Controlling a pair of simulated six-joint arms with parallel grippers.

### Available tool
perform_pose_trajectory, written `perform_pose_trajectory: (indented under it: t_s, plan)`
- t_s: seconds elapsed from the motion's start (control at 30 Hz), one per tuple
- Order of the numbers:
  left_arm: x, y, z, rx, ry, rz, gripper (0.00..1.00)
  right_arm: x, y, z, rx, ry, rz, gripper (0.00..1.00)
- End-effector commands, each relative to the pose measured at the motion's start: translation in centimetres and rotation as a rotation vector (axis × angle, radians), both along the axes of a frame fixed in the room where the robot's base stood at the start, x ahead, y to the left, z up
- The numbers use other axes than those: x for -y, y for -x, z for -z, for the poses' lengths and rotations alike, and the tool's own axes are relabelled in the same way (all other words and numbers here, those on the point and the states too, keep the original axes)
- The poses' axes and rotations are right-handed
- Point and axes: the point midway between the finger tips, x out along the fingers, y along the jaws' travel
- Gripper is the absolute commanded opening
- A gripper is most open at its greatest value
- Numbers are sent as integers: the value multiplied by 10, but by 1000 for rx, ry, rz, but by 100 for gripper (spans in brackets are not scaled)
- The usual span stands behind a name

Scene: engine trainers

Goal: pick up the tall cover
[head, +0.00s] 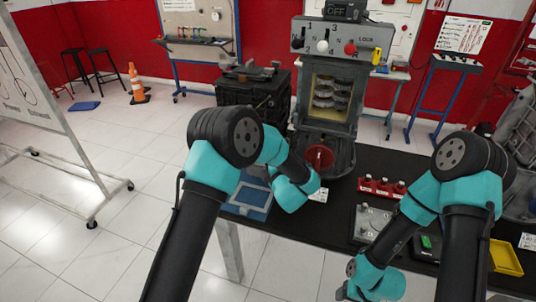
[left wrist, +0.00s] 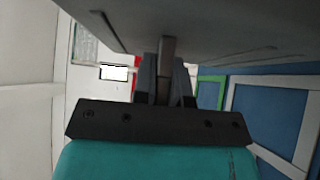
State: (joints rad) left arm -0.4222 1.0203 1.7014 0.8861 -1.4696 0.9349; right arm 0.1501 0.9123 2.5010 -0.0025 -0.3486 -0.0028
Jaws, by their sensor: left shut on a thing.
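In the left wrist view a large grey piece, which looks like the tall cover (left wrist: 210,25), fills the top of the picture. A narrow upright tab on it runs down between the fingers of my left gripper (left wrist: 165,85), which is shut on it. In the head view my left arm reaches to the front of the engine stand, and its forearm and wrist hide the gripper fingers. I cannot clearly make out the cover in the head view.
The engine stand (head: 325,95) has an open front and a red disc (head: 320,157) low down. On the black table (head: 300,225) are a blue-grey tray (head: 249,199), red holders with bottles (head: 381,187), a metal plate (head: 372,222) and a yellow bin (head: 505,258).

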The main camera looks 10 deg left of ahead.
Motion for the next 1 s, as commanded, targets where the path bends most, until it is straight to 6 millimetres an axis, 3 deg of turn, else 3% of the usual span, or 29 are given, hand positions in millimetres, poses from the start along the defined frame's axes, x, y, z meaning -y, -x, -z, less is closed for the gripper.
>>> perform_pose_trajectory:
  t_s: [0.2,0.4,1.0]
  plan:
    - [4,41,-6,3,-1,1,0,0,0,0,0,0,0,58]
    - [6,60,-7,4,0,0,0,0,0,0,0,0,0,58]
    - [6,64,-7,4,0,-1,0,0,0,0,0,0,0,58]
